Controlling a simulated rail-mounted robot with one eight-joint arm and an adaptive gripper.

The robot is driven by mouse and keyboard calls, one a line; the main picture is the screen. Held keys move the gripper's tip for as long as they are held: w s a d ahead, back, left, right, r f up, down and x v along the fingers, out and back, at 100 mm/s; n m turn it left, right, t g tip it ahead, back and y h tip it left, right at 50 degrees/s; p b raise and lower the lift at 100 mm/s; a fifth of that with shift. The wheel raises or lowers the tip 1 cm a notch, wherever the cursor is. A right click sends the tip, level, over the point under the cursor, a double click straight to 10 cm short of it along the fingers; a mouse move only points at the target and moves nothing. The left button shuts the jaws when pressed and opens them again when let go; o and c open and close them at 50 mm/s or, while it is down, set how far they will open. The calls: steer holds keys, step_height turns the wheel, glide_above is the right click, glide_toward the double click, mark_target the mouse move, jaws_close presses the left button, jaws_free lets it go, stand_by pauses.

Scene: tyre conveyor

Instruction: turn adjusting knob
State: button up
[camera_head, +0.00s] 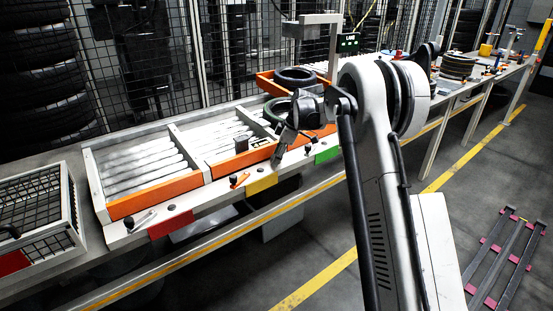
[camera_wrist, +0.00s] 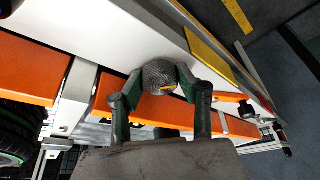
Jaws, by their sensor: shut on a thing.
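The adjusting knob (camera_wrist: 159,74), dark, round and knurled with a small yellow mark, stands at the white front ledge of the conveyor in the wrist view. My gripper (camera_wrist: 158,80) has its two greenish fingers shut on it, one on each side. In the head view my gripper (camera_head: 278,160) points down at the ledge, behind the yellow plate. The knob itself is hidden or too small to make out there.
Orange rails (camera_head: 155,196) edge the roller conveyor. A yellow plate (camera_head: 261,184), a red plate (camera_head: 171,223) and a green plate (camera_head: 327,155) hang along its front. An orange lever (camera_head: 240,180) lies left of my gripper. Tyres (camera_head: 295,77) lie behind it.

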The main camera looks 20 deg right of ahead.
steer(key=shift+n+g, duration=0.7)
steer(key=shift+n, duration=1)
steer(key=o, duration=0.8)
steer(key=shift+o, duration=0.2)
steer(key=v, duration=1.2)
steer(key=shift+w+d, duration=0.1)
